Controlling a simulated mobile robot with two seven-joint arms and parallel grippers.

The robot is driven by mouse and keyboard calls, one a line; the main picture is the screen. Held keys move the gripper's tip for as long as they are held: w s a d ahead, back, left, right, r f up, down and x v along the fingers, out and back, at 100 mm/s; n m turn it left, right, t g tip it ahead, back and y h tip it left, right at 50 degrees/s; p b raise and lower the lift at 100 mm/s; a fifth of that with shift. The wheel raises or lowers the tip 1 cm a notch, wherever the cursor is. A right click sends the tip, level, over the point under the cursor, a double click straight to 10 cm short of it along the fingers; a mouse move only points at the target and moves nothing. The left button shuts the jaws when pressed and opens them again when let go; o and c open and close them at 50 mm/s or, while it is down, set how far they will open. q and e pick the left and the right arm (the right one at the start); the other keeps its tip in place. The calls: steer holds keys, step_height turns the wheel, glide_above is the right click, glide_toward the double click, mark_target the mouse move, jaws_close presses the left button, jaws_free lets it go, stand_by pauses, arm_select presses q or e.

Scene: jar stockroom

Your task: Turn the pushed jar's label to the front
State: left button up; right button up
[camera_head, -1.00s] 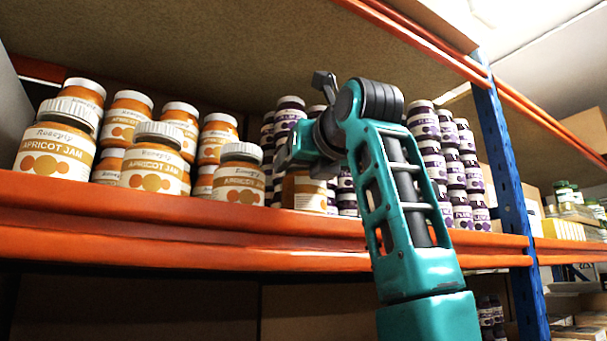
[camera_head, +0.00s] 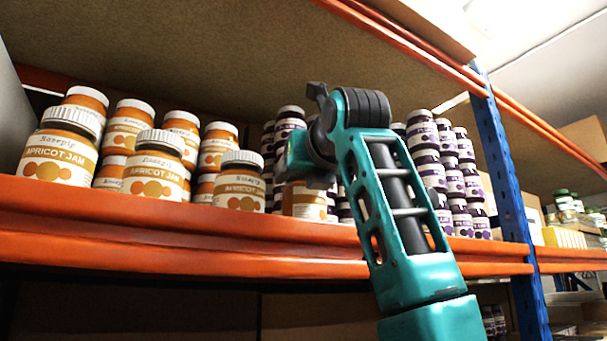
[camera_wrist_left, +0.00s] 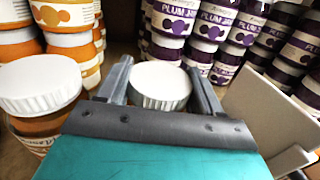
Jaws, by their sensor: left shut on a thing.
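The held jar (camera_head: 303,203) is an orange apricot-coloured jar standing at the shelf front, between the apricot jars and the plum jars. Part of its pale label with an orange mark shows in the head view; its upper part is hidden by my gripper. In the left wrist view its white ribbed lid (camera_wrist_left: 160,86) sits between the two fingers. My left gripper (camera_wrist_left: 160,75) is shut on this jar, one finger at each side; it also shows in the head view (camera_head: 305,158). I cannot read the label's text. My right gripper is not in view.
Apricot jam jars (camera_head: 153,170) stand close on the left; one white-lidded jar (camera_wrist_left: 40,85) is very near my left finger. Stacked plum jam jars (camera_wrist_left: 175,22) stand behind. A pale panel (camera_wrist_left: 262,112) is at the right. The orange shelf beam (camera_head: 170,225) runs below; a blue upright (camera_head: 510,200) stands right.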

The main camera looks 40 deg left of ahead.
arm_select(q)
steer(key=o, duration=1.7)
steer(key=shift+c, duration=0.2)
steer(key=shift+f, duration=0.1)
steer(key=b+v, duration=0.2)
steer(key=v, duration=1.1)
